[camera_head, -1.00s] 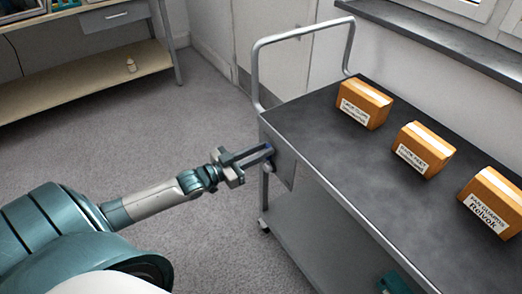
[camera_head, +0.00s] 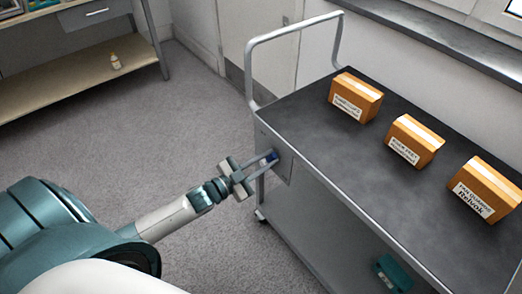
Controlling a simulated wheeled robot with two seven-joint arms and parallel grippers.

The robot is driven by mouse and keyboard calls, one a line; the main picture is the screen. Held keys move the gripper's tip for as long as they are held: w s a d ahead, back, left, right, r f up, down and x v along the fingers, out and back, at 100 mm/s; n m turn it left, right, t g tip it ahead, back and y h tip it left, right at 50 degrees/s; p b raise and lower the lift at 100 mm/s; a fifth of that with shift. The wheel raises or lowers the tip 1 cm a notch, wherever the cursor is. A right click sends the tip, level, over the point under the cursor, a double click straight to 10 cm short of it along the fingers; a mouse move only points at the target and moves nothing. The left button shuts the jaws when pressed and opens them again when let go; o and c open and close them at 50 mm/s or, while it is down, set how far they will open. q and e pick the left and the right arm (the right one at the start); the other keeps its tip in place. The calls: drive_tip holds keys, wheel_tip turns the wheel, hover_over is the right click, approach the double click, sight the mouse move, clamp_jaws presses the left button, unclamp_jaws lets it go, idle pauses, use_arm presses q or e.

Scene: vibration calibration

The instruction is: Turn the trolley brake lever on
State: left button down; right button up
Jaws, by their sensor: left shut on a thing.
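The grey trolley (camera_head: 262,121) stands at the right, with a dark top and a lower shelf. A small plate with the brake lever (camera_head: 271,157) is at its near left corner; only a bit of blue shows of the lever. My left gripper (camera_head: 268,160) is at this plate, its fingers closed around the blue part. The fingers hide most of the lever, so its angle cannot be told. My right gripper is not in view.
Three labelled cardboard boxes, the nearest one (camera_head: 485,190) at the right, stand on the trolley top. A teal object (camera_head: 393,273) lies on the lower shelf. A wooden shelf unit (camera_head: 75,78) holds a small bottle (camera_head: 115,61). Carpet between is clear.

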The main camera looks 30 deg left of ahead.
use_arm(q)
drive_tip(key=shift+s+d+f+m, duration=0.3)
drive_tip(key=shift+d+f+m, duration=0.15)
drive_tip(key=shift+d+m, duration=0.4)
drive_tip(key=shift+s+d+f+m, duration=0.1)
drive_tip(key=shift+d+f+m, duration=0.15)
drive_tip(key=shift+m, duration=0.3)
drive_tip(key=shift+s+d+f+m, duration=0.1)
drive_tip(key=shift+f+m, duration=0.2)
drive_tip(key=shift+m, duration=0.2)
drive_tip(key=shift+s+d+f+m, duration=0.2)
drive_tip(key=shift+d+f+m, duration=0.35)
drive_tip(key=shift+m, duration=0.35)
drive_tip(key=shift+d+f+m, duration=0.1)
drive_tip(key=shift+f+m, duration=0.25)
drive_tip(key=shift+m, duration=0.15)
drive_tip(key=shift+s, duration=0.1)
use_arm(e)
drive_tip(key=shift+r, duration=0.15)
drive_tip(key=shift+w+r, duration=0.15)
use_arm(q)
drive_tip(key=c, duration=1.6)
unclamp_jaws()
